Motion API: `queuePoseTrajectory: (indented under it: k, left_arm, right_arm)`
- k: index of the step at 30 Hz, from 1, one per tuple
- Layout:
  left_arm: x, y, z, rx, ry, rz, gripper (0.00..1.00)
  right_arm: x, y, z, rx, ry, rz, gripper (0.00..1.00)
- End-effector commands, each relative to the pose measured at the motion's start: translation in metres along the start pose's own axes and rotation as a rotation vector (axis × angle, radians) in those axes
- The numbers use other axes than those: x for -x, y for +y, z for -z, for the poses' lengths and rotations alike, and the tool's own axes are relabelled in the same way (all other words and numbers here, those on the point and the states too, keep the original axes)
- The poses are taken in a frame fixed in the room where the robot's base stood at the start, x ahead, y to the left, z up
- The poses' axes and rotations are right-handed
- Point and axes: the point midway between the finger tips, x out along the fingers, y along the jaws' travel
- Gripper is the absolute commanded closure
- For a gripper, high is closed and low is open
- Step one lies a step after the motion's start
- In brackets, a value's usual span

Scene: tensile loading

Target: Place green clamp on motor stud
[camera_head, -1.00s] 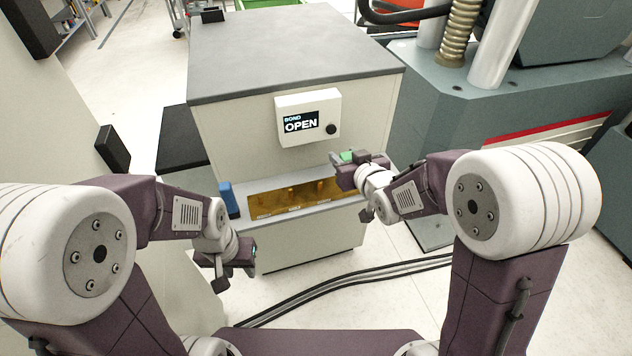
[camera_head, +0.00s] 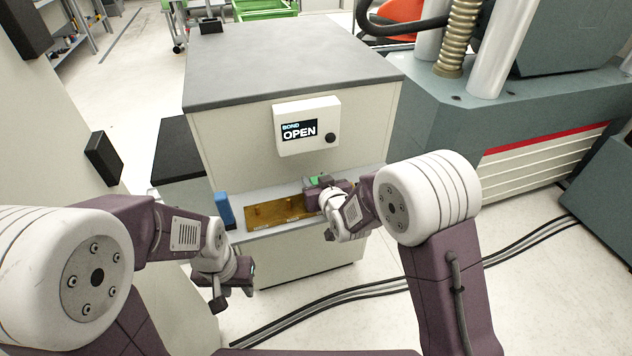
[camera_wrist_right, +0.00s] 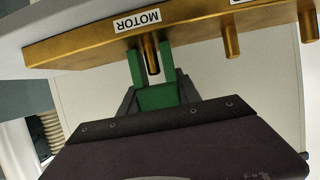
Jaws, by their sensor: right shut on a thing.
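The green clamp (camera_wrist_right: 158,97) is a fork shape between my right gripper's fingers in the right wrist view. Its two prongs lie to either side of the motor stud (camera_wrist_right: 151,56), a brass peg under the MOTOR label (camera_wrist_right: 137,21). I cannot tell how deep the stud sits between the prongs. In the head view my right gripper (camera_head: 317,186) is shut on the clamp (camera_head: 314,180) at the right part of the brass bar (camera_head: 272,214). My left gripper (camera_head: 240,276) hangs low at left, away from the bar; its jaws are unclear.
Two more brass studs (camera_wrist_right: 231,41) stand along the bar in the wrist view. A blue block (camera_head: 224,210) stands at the bar's left end. The cabinet display (camera_head: 307,128) above reads BOND OPEN. Cables (camera_head: 400,287) lie on the floor.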

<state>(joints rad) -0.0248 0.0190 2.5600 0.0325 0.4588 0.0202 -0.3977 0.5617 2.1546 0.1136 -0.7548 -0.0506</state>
Motion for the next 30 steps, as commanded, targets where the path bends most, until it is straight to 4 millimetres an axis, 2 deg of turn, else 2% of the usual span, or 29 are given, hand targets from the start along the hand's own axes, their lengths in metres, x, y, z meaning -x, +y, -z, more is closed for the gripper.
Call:
queuePoseTrajectory:
  k: [5,6,7,8,17,20,23,30]
  left_arm:
    - [-0.005,0.000,-0.001,0.000,0.000,0.000,0.64]
    - [-0.004,0.000,0.000,0.000,0.000,0.000,0.64]
    - [-0.003,0.000,0.000,0.000,0.000,0.000,0.64]
    - [-0.003,0.000,0.000,0.000,0.000,0.000,0.64]
    - [-0.001,0.000,0.000,0.000,0.000,0.000,0.64]
    - [0.002,0.000,0.000,0.000,0.000,0.000,0.64]
    - [0.005,0.000,0.001,0.000,0.000,0.000,0.64]
    - [0.014,0.000,0.001,0.000,0.000,0.000,0.64]
  right_arm:
    - [-0.002,0.000,-0.005,0.000,0.001,0.000,1.00]
    - [-0.001,0.000,-0.003,0.000,0.000,0.000,0.49]
    - [-0.001,0.000,-0.003,0.000,0.000,0.000,0.41]
    - [-0.001,0.000,-0.003,0.000,0.000,0.000,0.39]
    - [0.000,0.000,-0.001,0.000,0.000,0.000,0.39]
    - [0.006,0.000,0.002,0.000,0.000,0.001,0.39]
    - [0.026,0.000,0.003,0.001,0.000,0.001,0.39]
    - [0.086,-0.001,0.003,0.001,0.001,0.002,0.39]
